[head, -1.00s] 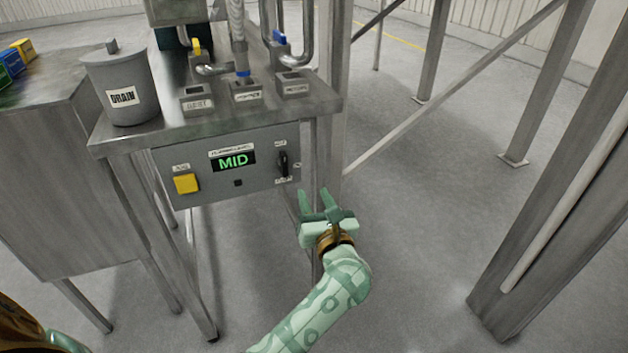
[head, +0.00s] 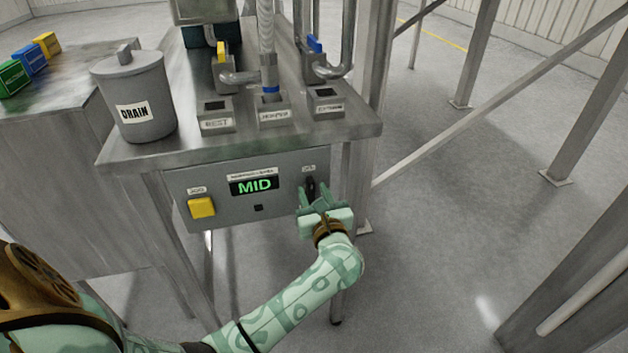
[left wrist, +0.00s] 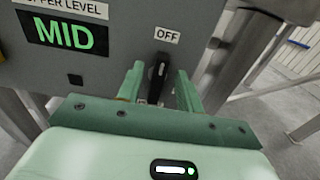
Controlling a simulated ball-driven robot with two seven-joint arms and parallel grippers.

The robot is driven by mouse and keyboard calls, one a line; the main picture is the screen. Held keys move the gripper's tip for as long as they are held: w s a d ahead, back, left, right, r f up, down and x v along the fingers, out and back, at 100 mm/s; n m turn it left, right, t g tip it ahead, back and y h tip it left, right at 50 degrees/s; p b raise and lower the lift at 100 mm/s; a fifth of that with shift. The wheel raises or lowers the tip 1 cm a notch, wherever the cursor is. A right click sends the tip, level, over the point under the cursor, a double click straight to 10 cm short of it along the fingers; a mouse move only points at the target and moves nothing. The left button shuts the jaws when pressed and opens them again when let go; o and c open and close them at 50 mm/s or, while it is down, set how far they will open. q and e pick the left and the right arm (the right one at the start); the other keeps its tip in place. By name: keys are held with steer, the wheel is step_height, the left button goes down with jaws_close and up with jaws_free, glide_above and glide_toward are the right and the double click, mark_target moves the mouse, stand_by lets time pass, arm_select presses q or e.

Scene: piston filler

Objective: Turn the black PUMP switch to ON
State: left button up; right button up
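The black PUMP switch (head: 310,186) is on the right side of the grey control panel (head: 232,214). In the left wrist view the switch (left wrist: 157,76) stands roughly upright below an OFF label (left wrist: 167,36); a label under it is mostly hidden. My left gripper (head: 313,198) is at the panel's right end, just in front of the switch. In the left wrist view its two fingers (left wrist: 160,84) are apart, one on each side of the switch, with gaps visible. I cannot tell how deep the fingers reach. My right gripper is not in view.
The panel has a green MID display (head: 254,185) and a yellow button (head: 202,207). Above it, the metal table (head: 190,145) carries a DRAIN pot (head: 134,100), labelled blocks and pipes. A table leg stands behind my gripper. The floor to the right is open, with slanted metal posts beyond.

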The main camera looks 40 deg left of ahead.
arm_select(q)
steer(key=shift+w+a, duration=0.2)
steer(key=shift+a, duration=0.05)
steer(key=shift+r, duration=0.1)
jaws_close()
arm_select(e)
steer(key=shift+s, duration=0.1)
